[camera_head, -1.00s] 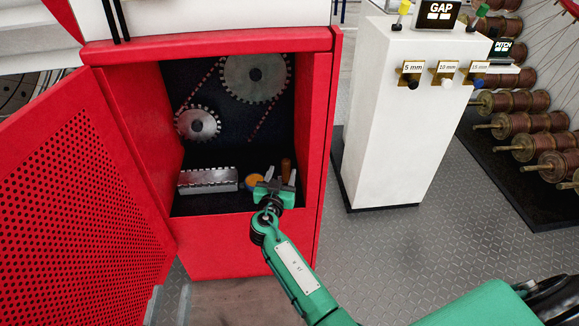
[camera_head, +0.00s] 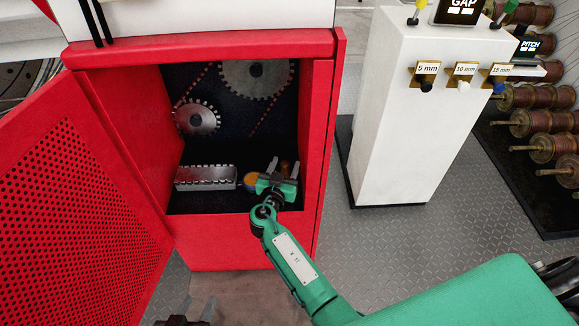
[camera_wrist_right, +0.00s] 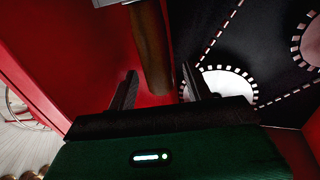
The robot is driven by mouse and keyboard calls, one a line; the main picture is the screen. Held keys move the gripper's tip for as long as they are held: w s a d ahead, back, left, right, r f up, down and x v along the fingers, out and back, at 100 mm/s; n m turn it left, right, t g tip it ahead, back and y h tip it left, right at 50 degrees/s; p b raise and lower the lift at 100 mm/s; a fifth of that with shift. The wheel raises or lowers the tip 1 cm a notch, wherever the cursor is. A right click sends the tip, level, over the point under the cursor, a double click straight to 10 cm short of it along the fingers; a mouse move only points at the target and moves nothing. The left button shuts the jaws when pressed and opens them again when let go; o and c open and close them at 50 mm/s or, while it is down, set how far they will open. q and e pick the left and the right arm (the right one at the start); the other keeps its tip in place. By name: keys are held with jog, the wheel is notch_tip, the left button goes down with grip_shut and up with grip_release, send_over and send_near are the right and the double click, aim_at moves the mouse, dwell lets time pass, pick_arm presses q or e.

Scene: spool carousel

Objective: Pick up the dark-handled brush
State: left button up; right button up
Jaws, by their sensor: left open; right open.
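A brown cylindrical handle (camera_head: 285,168), which looks like the dark-handled brush, stands inside the red cabinet at its right side. In the right wrist view the brown handle (camera_wrist_right: 150,45) runs up between the two fingers, with a gap to each side. No bristles can be made out. My right gripper (camera_head: 283,174) is open inside the cabinet, its fingers on either side of the handle. My left gripper (camera_head: 190,311) shows only as a dark part at the bottom edge, open and away from the cabinet.
The cabinet (camera_head: 240,235) has a raised front lip, and its perforated door (camera_head: 75,215) stands open at left. Gears (camera_head: 197,118) are behind. A white pedestal (camera_head: 415,120) stands right.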

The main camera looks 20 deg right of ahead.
jog(key=shift+w+d, duration=0.1)
jog(key=shift+w, duration=0.1)
pick_arm(q)
jog(key=shift+w, duration=0.25)
pick_arm(e)
jog(key=shift+c, duration=0.2)
jog(key=c, duration=1)
jog(key=shift+r, duration=0.1)
pick_arm(q)
jog(key=shift+g, duration=0.3)
pick_arm(e)
jog(key=shift+r, duration=0.1)
